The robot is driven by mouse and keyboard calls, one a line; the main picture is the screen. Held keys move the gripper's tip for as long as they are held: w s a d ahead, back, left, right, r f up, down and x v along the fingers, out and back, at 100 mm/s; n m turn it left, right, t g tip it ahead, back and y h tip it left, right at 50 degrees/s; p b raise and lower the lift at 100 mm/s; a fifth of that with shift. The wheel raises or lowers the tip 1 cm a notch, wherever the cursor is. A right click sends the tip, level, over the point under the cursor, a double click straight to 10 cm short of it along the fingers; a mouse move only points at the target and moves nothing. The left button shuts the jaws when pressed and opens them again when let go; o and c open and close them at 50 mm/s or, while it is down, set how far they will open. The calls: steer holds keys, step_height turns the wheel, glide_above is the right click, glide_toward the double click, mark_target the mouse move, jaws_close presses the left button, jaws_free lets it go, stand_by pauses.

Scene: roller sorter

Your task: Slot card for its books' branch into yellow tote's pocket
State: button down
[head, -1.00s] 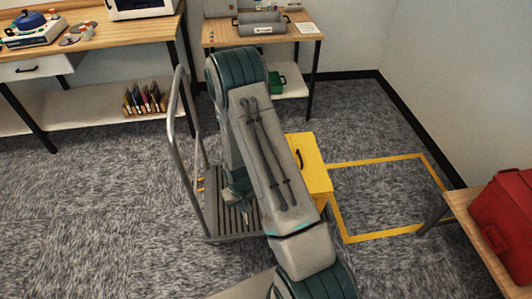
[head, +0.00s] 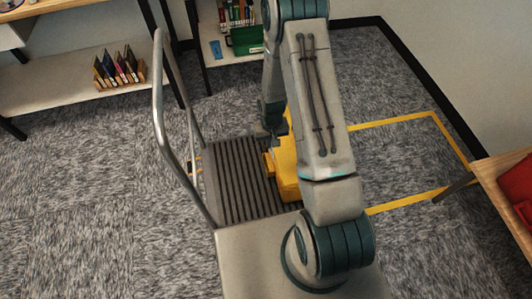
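The yellow tote (head: 287,180) stands at the right side of the ribbed cart deck, mostly behind my arm. I cannot tell whether it rests on the deck or beside it. A small yellow part juts from its left side; I cannot make out whether this is the pocket. My gripper (head: 271,138) points down just above the tote's left side, partly hidden and dark. I cannot see its fingers clearly or any card in it. A rack of several coloured upright cards or thin books (head: 119,70) sits on the low shelf at left.
A grey platform cart (head: 240,190) with a tall tube handle (head: 158,110) stands in front of me. A yellow floor outline (head: 400,120) lies right of it. A green box (head: 245,40) and several books (head: 236,13) are on the back shelves. A table with a red container (head: 520,190) is at right.

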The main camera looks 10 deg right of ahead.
steer(key=w+f+b, duration=0.4)
steer(key=f+b, duration=0.5)
steer(key=b, duration=0.4)
steer(key=w+f+b, duration=0.5)
steer(key=f+b, duration=0.5)
steer(key=b, duration=0.3)
steer(key=shift+d, duration=0.25)
